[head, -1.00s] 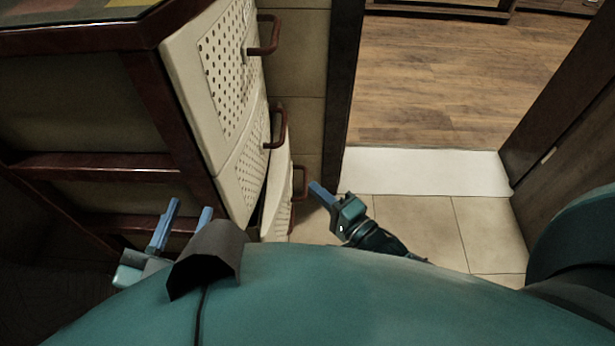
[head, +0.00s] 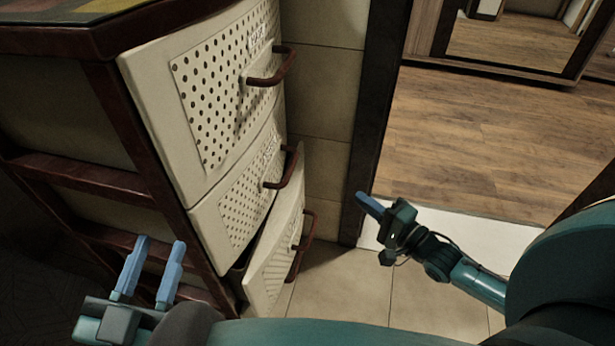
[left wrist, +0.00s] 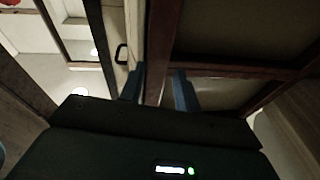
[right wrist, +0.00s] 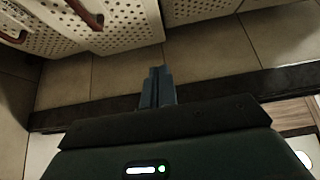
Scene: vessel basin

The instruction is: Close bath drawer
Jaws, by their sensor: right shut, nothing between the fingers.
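The white cabinet has three perforated drawer fronts with dark red handles. The bottom drawer (head: 266,268) stands ajar, its front out from the cabinet with a dark gap at its left edge. Its handle (head: 303,247) faces right. The middle drawer (head: 237,208) and top drawer (head: 215,100) look closed. My right gripper (head: 364,202) is shut and empty, to the right of the bottom drawer and apart from it; its fingers also show in the right wrist view (right wrist: 157,82). My left gripper (head: 152,258) is open and empty, by the cabinet's side; it also shows in the left wrist view (left wrist: 160,82).
The cabinet's dark red frame (head: 130,130) stands at the left. A tiled wall (head: 318,120) and dark door frame (head: 380,100) are behind. Tiled floor (head: 350,295) is free between the drawer and my right arm. A doorway opens onto wooden floor (head: 480,140).

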